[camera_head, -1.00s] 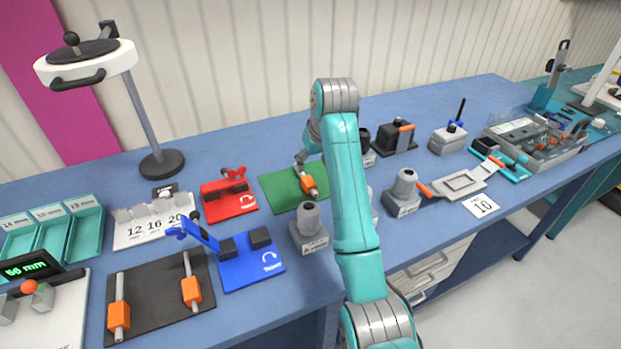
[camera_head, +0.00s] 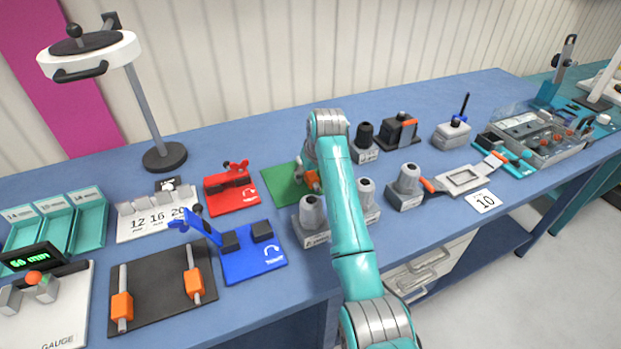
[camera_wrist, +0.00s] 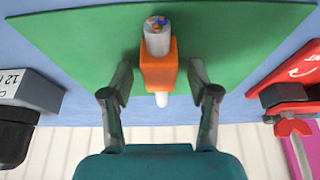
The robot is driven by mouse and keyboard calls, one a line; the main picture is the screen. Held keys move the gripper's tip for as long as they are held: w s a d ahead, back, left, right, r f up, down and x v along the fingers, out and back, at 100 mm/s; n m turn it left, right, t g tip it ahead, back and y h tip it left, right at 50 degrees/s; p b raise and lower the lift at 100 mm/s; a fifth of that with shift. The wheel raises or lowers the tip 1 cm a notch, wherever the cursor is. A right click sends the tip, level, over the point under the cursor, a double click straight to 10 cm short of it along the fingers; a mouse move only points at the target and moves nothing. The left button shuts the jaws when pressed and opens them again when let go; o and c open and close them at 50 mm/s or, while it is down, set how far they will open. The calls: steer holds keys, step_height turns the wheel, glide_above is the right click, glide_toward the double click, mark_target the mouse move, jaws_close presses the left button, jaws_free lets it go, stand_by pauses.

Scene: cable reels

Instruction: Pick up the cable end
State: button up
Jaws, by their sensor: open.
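The cable end in the wrist view is a short white-sheathed piece (camera_wrist: 157,40) with coloured cores showing at its cut face. An orange block (camera_wrist: 158,68) sits around its middle, and it lies over a green mat (camera_wrist: 80,42). My gripper (camera_wrist: 160,85) is open, with one finger on each side of the orange block and a gap to it on both sides. In the head view the orange block (camera_head: 312,179) shows on the green mat (camera_head: 282,184), partly hidden by my arm. The fingers are hidden there.
A red fixture (camera_head: 230,190) is left of the mat, and a blue one (camera_head: 252,262) is nearer. Grey posts (camera_head: 312,215) stand close in front of the mat. A black board (camera_head: 155,290) holds two more orange-blocked rods.

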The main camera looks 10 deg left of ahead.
jaws_close()
steer(key=shift+r, duration=0.1)
